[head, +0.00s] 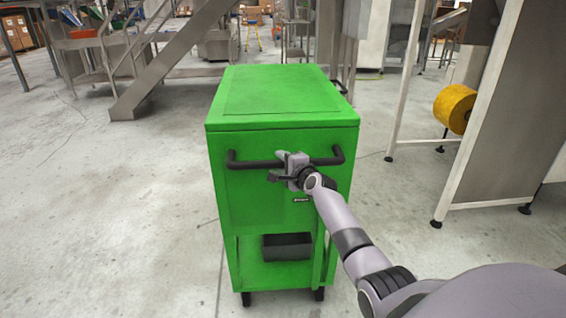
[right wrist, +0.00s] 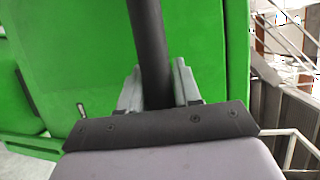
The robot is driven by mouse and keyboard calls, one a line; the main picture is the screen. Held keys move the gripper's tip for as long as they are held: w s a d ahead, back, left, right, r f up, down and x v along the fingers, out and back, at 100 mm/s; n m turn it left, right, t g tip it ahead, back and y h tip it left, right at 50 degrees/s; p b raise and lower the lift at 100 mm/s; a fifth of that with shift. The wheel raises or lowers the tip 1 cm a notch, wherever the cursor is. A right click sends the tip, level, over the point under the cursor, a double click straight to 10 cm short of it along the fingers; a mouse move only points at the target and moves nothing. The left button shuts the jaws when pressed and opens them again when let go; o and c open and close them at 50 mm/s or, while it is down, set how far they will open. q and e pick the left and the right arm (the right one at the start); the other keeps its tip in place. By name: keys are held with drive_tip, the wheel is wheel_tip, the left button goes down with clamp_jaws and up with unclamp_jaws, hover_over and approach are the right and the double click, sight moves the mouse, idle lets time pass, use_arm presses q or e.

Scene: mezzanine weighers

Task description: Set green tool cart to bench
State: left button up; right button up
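The green tool cart (head: 282,100) stands upright on its casters in the middle of the head view, its near end facing me. A black bar handle (head: 250,164) runs across that near end. My right gripper (head: 283,166) is at the middle of the handle. In the right wrist view the handle (right wrist: 148,45) passes between the two grey fingers (right wrist: 155,85), which sit close on either side of it, against the green panel (right wrist: 195,35). The bench is not clearly identifiable in these views. My left gripper is not in view.
A grey metal staircase (head: 175,55) rises behind the cart on the left. A steel frame with feet (head: 480,203) and a yellow roll (head: 454,108) stand on the right. The concrete floor (head: 110,220) is clear at the left. A dark bin (head: 287,247) sits on the cart's lower shelf.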

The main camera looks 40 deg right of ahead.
drive_tip(key=shift+o, duration=1.3)
drive_tip(key=shift+s, duration=0.1)
drive_tip(key=shift+s+a+r+p, duration=0.15)
drive_tip(key=shift+s+p, duration=0.25)
drive_tip(key=shift+s, duration=0.2)
drive_tip(key=shift+p+v, duration=0.65)
drive_tip(key=shift+v, duration=2.2)
